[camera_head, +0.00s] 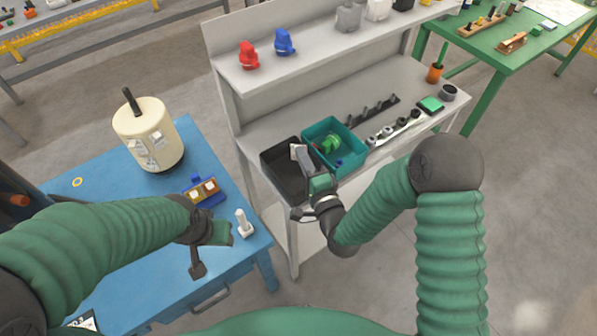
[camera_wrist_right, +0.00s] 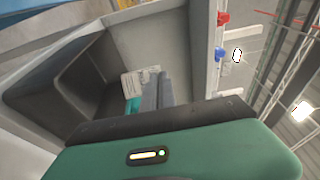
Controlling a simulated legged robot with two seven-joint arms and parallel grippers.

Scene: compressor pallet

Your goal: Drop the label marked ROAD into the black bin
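The black bin (camera_head: 283,184) stands on the grey bench's lower shelf, left of a teal bin; its dark wall also shows in the wrist view (camera_wrist_right: 62,75). My right gripper (camera_head: 303,157) is over the black bin's right part, fingers close together. A small white label (camera_head: 296,151) is at its fingertips and appears pinched there. The wrist view shows the label (camera_wrist_right: 140,80) with printing too small to read, beside the fingers (camera_wrist_right: 157,92). My left gripper (camera_head: 207,252) is over the blue table's front part, no object visible in it; its opening is unclear.
The teal bin (camera_head: 349,142) with green parts adjoins the black bin. A cream cylinder (camera_head: 148,132) bearing white labels, a blue holder (camera_head: 203,191) and a white upright piece (camera_head: 244,223) stand on the blue table (camera_head: 95,200). An upper shelf (camera_head: 315,55) overhangs behind the bins.

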